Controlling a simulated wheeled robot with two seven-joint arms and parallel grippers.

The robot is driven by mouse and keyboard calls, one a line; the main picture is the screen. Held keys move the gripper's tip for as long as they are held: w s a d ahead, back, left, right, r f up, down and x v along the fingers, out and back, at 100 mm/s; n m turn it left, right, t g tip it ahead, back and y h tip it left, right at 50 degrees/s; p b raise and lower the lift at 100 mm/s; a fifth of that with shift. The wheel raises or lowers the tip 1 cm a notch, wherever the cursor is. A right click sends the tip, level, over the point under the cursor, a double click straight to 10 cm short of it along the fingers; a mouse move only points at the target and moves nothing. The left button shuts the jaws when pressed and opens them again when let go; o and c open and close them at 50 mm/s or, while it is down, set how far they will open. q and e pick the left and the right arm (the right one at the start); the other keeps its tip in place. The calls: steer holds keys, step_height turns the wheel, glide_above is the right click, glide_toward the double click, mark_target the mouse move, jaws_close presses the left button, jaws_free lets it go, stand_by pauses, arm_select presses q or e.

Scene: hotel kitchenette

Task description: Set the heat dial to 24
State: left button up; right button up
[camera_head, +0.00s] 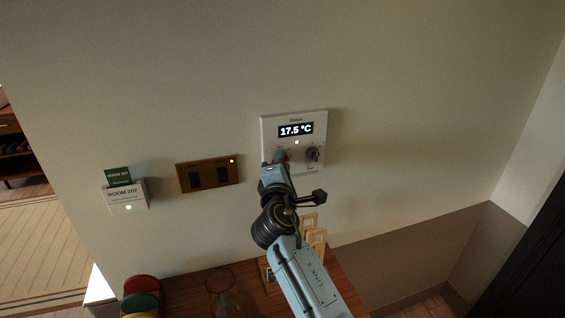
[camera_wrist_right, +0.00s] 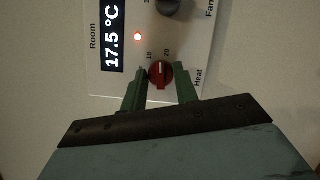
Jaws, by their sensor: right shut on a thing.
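The white wall thermostat (camera_head: 267,125) hangs on the wall in the head view, its display (camera_head: 296,130) reading 17.5 °C. Its red heat dial (camera_wrist_right: 160,72) is clear in the wrist view, with a white mark that points roughly between the 18 and 20 labels. My right gripper (camera_wrist_right: 162,82) has one green finger on each side of the dial and is shut on it. In the head view the right gripper (camera_head: 279,159) covers most of the dial. My left gripper is not in view.
The dark fan dial (camera_head: 313,153) sits just right of the heat dial on the same panel. A brown switch plate (camera_head: 208,175) and a Room 207 card holder (camera_head: 126,197) are on the wall to the left. A wooden counter (camera_head: 190,295) with several items lies below.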

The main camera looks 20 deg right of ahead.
steer(key=m+g+y+p, duration=0.1)
steer(key=m+y+p, duration=0.1)
steer(key=m, duration=0.4)
steer(key=m+g+y+p, duration=0.1)
steer(key=m+y+p, duration=0.2)
steer(key=m, duration=0.2)
steer(key=d+m+g+y+p, duration=0.1)
steer(key=m+y+p, duration=0.2)
steer(key=m, duration=0.3)
steer(key=shift+r+m+g+y, duration=0.25)
steer(key=shift+m+g+y, duration=0.05)
steer(key=shift+g, duration=0.1)
stand_by(0.3)
stand_by(0.4)
steer(key=o, duration=1)
steer(key=shift+c, duration=0.2)
